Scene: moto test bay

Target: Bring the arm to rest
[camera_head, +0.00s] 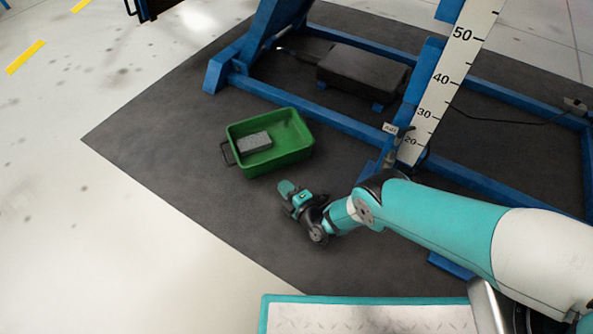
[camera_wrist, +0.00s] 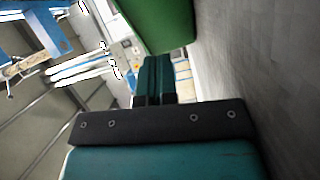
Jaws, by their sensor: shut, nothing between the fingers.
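My teal arm reaches in from the lower right in the head view, and my gripper (camera_head: 288,190) hangs low over the dark mat, just in front of the green bin. In the wrist view my gripper (camera_wrist: 156,72) has its teal fingers together with nothing between them. The wrist picture is turned on its side, with the mat surface along its right. The green bin (camera_head: 291,153) stands on the mat with a grey block (camera_head: 254,142) lying inside it. Part of the bin (camera_wrist: 160,25) shows at the top of the wrist view, beyond the fingers.
A blue steel frame (camera_head: 340,122) runs behind the bin, with a dark box (camera_head: 362,76) inside it. A white scale board (camera_head: 447,75) with numbers rises close to my arm. The mat (camera_head: 160,130) is bare left of the bin. Pale floor lies beyond.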

